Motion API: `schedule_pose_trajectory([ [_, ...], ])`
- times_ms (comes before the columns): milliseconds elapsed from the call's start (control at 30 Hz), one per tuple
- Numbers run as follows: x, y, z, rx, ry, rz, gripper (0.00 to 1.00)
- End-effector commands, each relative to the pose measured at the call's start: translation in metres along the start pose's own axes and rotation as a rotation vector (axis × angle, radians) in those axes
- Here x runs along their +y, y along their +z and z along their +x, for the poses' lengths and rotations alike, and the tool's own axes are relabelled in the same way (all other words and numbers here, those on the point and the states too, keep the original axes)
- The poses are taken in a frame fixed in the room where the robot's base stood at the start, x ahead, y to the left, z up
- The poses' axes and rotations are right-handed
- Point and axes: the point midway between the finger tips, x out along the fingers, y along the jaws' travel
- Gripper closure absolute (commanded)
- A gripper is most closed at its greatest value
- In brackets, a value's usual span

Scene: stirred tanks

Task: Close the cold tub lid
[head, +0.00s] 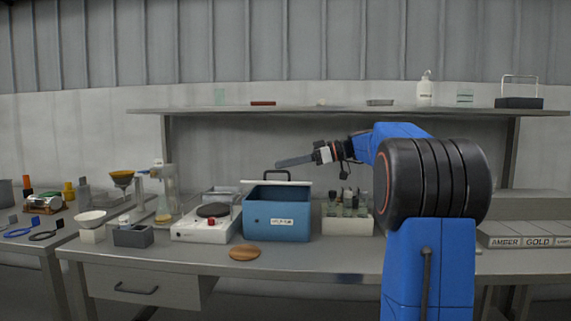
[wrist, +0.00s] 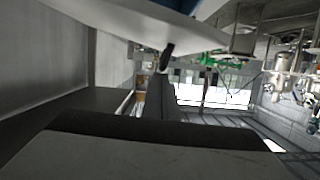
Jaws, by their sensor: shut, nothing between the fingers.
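The cold tub (head: 277,220) is a blue box with a pale label, on the bench left of centre. Its lid (head: 276,182) seems raised at the back: a pale edge shows above a darker blue area, with a black handle behind. How far it stands open is hard to tell. My gripper (head: 281,162) is shut and empty, pointing left just above the lid and handle; contact cannot be told. In the wrist view a pale panel (wrist: 125,18), likely the lid, crosses the top with a dark bar hanging near my fingers.
A hot plate (head: 205,222) stands left of the tub and a pale rack of bottles (head: 347,221) close on its right. A round wooden disc (head: 244,252) lies in front. A shelf (head: 230,110) runs above my gripper. The bench front right of the disc is clear.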

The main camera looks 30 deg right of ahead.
Motion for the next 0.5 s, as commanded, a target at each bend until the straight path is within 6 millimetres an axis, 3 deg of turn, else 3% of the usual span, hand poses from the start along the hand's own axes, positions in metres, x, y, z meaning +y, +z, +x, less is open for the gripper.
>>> schedule_pose_trajectory([
  [167,-0.004,0.006,0.001,0.001,0.007,-0.030,1.00],
  [500,-0.019,0.046,0.011,0.000,0.033,-0.127,1.00],
])
